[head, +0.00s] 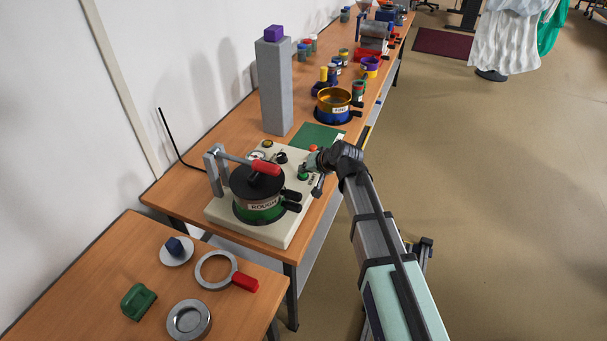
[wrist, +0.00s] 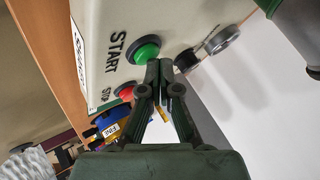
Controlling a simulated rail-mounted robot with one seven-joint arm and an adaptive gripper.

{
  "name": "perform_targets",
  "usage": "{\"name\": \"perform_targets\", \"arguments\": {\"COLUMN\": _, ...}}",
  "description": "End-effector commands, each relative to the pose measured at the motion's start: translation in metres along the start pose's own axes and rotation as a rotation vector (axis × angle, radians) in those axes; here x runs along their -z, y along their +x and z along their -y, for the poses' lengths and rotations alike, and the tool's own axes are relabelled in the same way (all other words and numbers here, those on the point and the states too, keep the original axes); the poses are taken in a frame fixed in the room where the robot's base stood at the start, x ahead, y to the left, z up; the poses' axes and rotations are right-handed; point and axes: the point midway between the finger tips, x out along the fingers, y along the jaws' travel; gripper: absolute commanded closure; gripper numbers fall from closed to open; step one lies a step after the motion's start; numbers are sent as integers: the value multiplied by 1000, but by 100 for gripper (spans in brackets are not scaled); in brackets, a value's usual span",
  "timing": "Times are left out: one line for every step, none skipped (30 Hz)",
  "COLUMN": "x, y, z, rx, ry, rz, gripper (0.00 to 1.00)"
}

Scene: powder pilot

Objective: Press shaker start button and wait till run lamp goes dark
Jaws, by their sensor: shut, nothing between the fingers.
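The cream shaker base (head: 225,212) stands on the near end of the long bench, with a pot labelled ROUGH (head: 262,206) clamped on it. In the wrist view the green START button (wrist: 145,50) sits on the panel beside its printed label, and the red STOP button (wrist: 124,92) is lower left. My gripper (wrist: 159,76) is shut and empty, its fingertips very close to the green button; I cannot tell whether they touch it. In the head view my gripper (head: 309,165) is over the panel's right side. I cannot make out clearly which part is the run lamp or whether it is lit.
A red-handled clamp (head: 264,168) crosses above the pot. A grey column (head: 273,85) with a purple block (head: 273,33) stands behind the shaker. A FINE pot (head: 333,106) stands farther back. The near table (head: 110,270) holds several small parts. The floor at right is clear.

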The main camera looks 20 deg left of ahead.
Motion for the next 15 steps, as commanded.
{"name": "perform_targets", "arguments": {"x": -1, "y": 1, "z": -1, "rx": 0, "ry": 0, "rz": 0, "gripper": 100}}
{"name": "perform_targets", "arguments": {"x": -1, "y": 1, "z": -1, "rx": 0, "ry": 0, "rz": 0, "gripper": 100}}
{"name": "perform_targets", "arguments": {"x": -1, "y": 1, "z": -1, "rx": 0, "ry": 0, "rz": 0, "gripper": 100}}
{"name": "perform_targets", "arguments": {"x": -1, "y": 1, "z": -1, "rx": 0, "ry": 0, "rz": 0, "gripper": 100}}
{"name": "perform_targets", "arguments": {"x": -1, "y": 1, "z": -1, "rx": 0, "ry": 0, "rz": 0, "gripper": 100}}
{"name": "perform_targets", "arguments": {"x": -1, "y": 1, "z": -1, "rx": 0, "ry": 0, "rz": 1, "gripper": 100}}
{"name": "perform_targets", "arguments": {"x": -1, "y": 1, "z": -1, "rx": 0, "ry": 0, "rz": 1, "gripper": 100}}
{"name": "perform_targets", "arguments": {"x": -1, "y": 1, "z": -1, "rx": 0, "ry": 0, "rz": 1, "gripper": 100}}
{"name": "perform_targets", "arguments": {"x": 0, "y": 0, "z": 0, "rx": 0, "ry": 0, "rz": 1, "gripper": 100}}
{"name": "perform_targets", "arguments": {"x": 0, "y": 0, "z": 0, "rx": 0, "ry": 0, "rz": 1, "gripper": 100}}
{"name": "perform_targets", "arguments": {"x": 0, "y": -1, "z": 1, "rx": 0, "ry": 0, "rz": 1, "gripper": 100}}
{"name": "perform_targets", "arguments": {"x": 1, "y": -2, "z": 2, "rx": 0, "ry": 0, "rz": 1, "gripper": 100}}
{"name": "perform_targets", "arguments": {"x": 2, "y": -3, "z": 2, "rx": 0, "ry": 0, "rz": 1, "gripper": 100}}
{"name": "perform_targets", "arguments": {"x": 3, "y": -4, "z": 3, "rx": 0, "ry": -1, "rz": 0, "gripper": 100}}
{"name": "perform_targets", "arguments": {"x": 4, "y": -5, "z": 4, "rx": 0, "ry": -1, "rz": 0, "gripper": 100}}
